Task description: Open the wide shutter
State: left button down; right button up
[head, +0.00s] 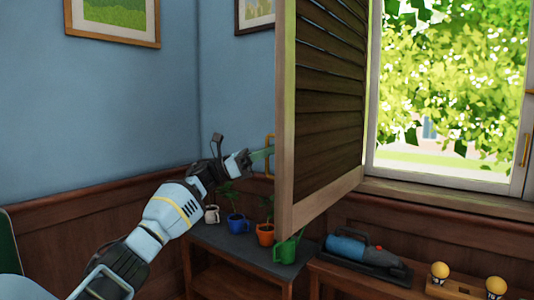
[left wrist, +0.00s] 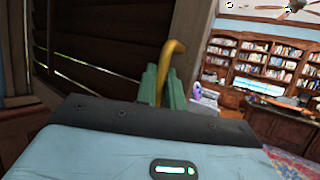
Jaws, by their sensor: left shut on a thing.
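The wide shutter (head: 328,115), with dark brown slats in a lighter wood frame, stands swung out from the window and angled toward me in the head view. Its slats also show dark at the upper left of the left wrist view (left wrist: 105,45). A yellow handle (head: 270,141) sits at the shutter's left side. My left gripper (head: 266,153) is at that handle. In the left wrist view, my green fingers (left wrist: 162,88) are shut on the yellow handle (left wrist: 172,52). My right gripper is in neither view.
A bright window (head: 450,90) is uncovered at the right. Below the shutter, a dark shelf (head: 215,238) holds a blue pot (head: 237,224), an orange pot (head: 264,236) and a green watering can (head: 286,249). A blue handheld vacuum (head: 350,248) lies on a lower shelf at right.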

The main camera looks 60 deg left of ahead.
pick_arm(q)
jog(key=shift+a+f, duration=0.1)
jog(key=shift+a, duration=0.05)
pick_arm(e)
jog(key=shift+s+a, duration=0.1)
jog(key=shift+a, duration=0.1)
pick_arm(q)
jog(key=c, duration=1.5)
grip_release()
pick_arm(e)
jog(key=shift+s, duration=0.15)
pick_arm(q)
jog(key=shift+s+a, duration=0.1)
jog(key=shift+s, duration=0.05)
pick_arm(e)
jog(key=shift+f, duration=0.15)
